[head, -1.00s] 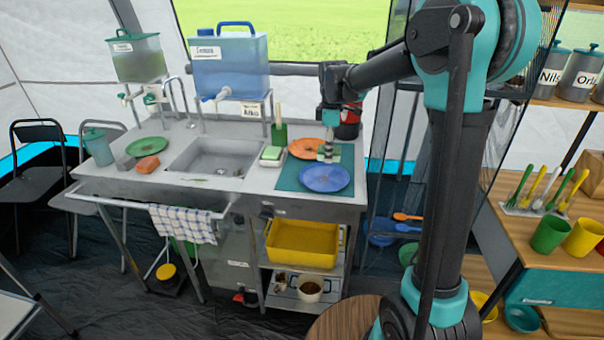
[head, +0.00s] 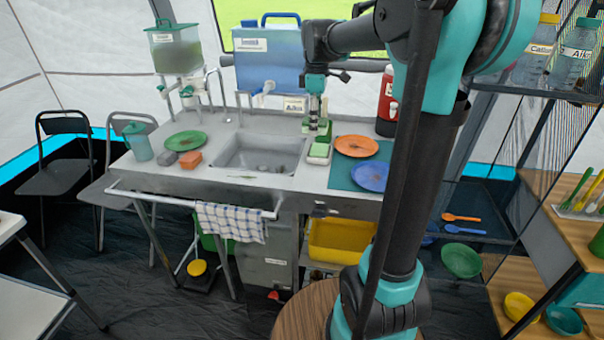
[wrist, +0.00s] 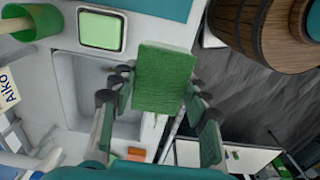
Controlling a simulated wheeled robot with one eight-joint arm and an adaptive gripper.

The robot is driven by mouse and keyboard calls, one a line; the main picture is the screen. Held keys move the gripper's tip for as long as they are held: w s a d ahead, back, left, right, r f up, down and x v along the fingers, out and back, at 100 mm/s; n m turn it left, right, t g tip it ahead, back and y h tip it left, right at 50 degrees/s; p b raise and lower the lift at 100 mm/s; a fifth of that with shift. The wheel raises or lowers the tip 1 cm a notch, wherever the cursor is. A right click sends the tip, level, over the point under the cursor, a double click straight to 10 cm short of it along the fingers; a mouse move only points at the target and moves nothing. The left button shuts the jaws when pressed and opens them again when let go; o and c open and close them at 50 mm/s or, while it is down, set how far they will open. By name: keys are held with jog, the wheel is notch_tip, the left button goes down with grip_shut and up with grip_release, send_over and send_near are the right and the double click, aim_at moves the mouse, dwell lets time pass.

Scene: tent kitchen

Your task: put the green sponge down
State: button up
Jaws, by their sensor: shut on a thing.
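The green sponge (wrist: 165,78) is held between the fingers of my gripper (wrist: 158,100) in the wrist view, with its broad face toward the camera. In the head view my gripper (head: 316,122) is above the counter, by the sink's back right corner. The sponge is small and partly hidden there. The sink (head: 260,155) is to the left.
An orange plate (head: 356,146) and a blue plate (head: 370,177) lie on a teal mat (head: 341,176) at right. A green plate (head: 186,140) and an orange block (head: 191,159) are left of the sink. A green cup (wrist: 35,18) with a wooden handle stands near the dish.

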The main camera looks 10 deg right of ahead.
aim_at(314, 178)
notch_tip(314, 178, down, 18)
jog(key=shift+r, duration=0.2)
jog(key=shift+f, duration=0.1)
dwell(0.3)
jog(key=o, duration=1.3)
notch_tip(314, 178, up, 12)
jog(key=s+d+f+m+t, duration=0.1)
jog(key=s+f+m, duration=0.3)
jog(key=s, duration=0.3)
jog(key=s+d+f+m+t, duration=0.1)
jog(key=s+f+m, duration=0.4)
jog(key=s+f, duration=0.1)
jog(key=s+d+f+m+t, duration=0.2)
jog(key=s+f+m, duration=0.3)
jog(key=s, duration=0.4)
jog(key=shift+f, duration=0.55)
